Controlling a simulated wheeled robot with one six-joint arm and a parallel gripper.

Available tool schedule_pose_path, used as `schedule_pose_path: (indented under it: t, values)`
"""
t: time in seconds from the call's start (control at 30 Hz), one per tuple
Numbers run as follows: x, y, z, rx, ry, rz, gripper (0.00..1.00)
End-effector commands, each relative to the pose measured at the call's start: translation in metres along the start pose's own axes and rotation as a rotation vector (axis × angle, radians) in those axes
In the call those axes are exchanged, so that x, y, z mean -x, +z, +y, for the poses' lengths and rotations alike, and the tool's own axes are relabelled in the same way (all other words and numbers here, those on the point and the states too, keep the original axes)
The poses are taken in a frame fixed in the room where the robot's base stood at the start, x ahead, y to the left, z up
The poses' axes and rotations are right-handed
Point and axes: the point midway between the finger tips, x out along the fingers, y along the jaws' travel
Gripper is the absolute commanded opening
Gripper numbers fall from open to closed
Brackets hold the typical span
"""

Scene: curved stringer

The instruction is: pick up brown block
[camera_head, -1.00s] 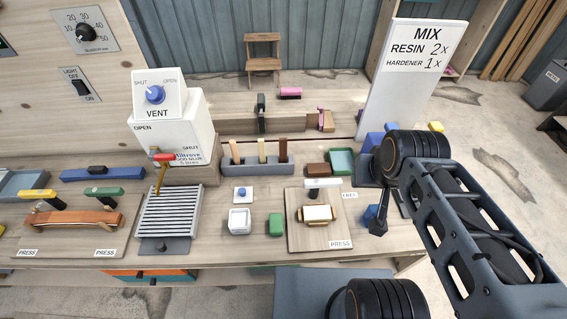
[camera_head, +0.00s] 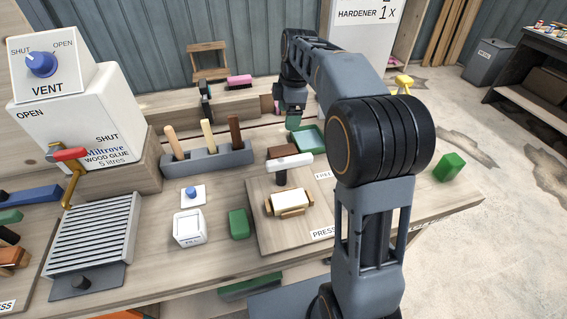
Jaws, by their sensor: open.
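The brown block (camera_head: 279,152) lies on the workbench, partly hidden behind a white-handled press, beside a green tray (camera_head: 318,139). My gripper (camera_head: 291,116) points down above the back of the bench, a little beyond the brown block and tray in the picture. It is apart from the brown block and holds nothing that I can see. Its fingers are small and dark here, partly lost against the things behind.
A grey rack (camera_head: 207,164) with upright wooden handles stands left of the brown block. The press board (camera_head: 264,228), a green block (camera_head: 239,223) and a white cup (camera_head: 189,228) lie nearer.

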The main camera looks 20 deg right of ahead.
Motion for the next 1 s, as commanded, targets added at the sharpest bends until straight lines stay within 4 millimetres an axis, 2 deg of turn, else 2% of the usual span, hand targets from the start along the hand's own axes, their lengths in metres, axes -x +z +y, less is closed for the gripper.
schedule_pose_path:
  t: [0.13,0.43,0.6,0.77,1.0]
  values:
    - [-0.024,0.003,0.007,0.054,-0.017,0.005,0.83]
    - [-0.075,0.003,0.007,0.062,-0.019,0.005,0.83]
    - [-0.091,0.003,0.007,0.060,-0.017,0.005,0.83]
    - [-0.098,0.003,0.007,0.060,-0.016,0.005,0.83]
    - [-0.129,0.004,0.010,0.060,-0.018,0.005,0.83]
